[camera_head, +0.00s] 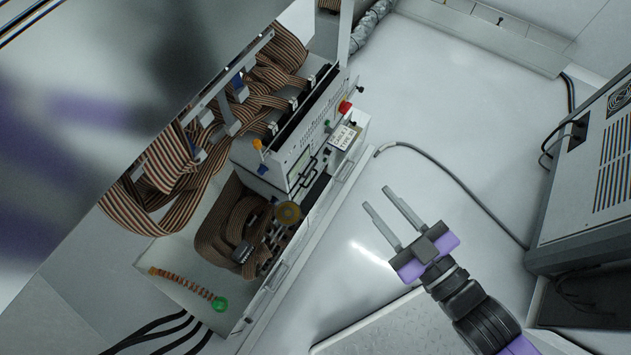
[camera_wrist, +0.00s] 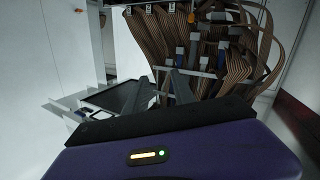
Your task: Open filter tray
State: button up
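A grey-white test handler (camera_head: 295,165) with an open upper part fills the left of the head view. Its long front side carries a metal bar handle (camera_head: 349,164) near the upper end and another handle (camera_head: 278,276) lower down. I cannot tell which part is the filter tray; no label for it is legible. My gripper (camera_head: 377,197), with a purple body, is right of the machine front, its two grey fingers apart and pointing toward the upper left. Nothing shows between them, and a gap separates them from the handles. The wrist view shows the striped ribbon cables (camera_wrist: 235,65) ahead.
Brown striped ribbon cables (camera_head: 165,185) hang loosely over the machine. A red button (camera_head: 345,106) and a white label sit on its upper end. A grey cabinet (camera_head: 590,190) stands at the right, with a grey hose (camera_head: 440,165) on the floor. The pale floor between is mostly clear.

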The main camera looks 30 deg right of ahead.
jog(key=w+d+f+n+b, duration=0.1)
jog(key=w+f+n+b, duration=0.5)
jog(key=f, duration=0.8)
jog(key=w+f+n+b, duration=0.55)
jog(key=w+f, duration=0.35)
jog(key=f, duration=0.4)
jog(key=w+d+f+n+b, duration=0.1)
jog(key=w+f+n+b, duration=0.5)
jog(key=f, duration=0.8)
jog(key=shift+m+g+y, duration=0.3)
jog(key=shift+m+g, duration=0.1)
jog(key=shift+m, duration=0.35)
jog(key=x, duration=0.2)
jog(key=b+x, duration=0.1)
jog(key=x, duration=0.5)
jog(key=shift+w+d+r+b, duration=0.1)
jog(key=shift+w+r+b, duration=0.2)
jog(key=shift+b, duration=0.05)
grip_shut()
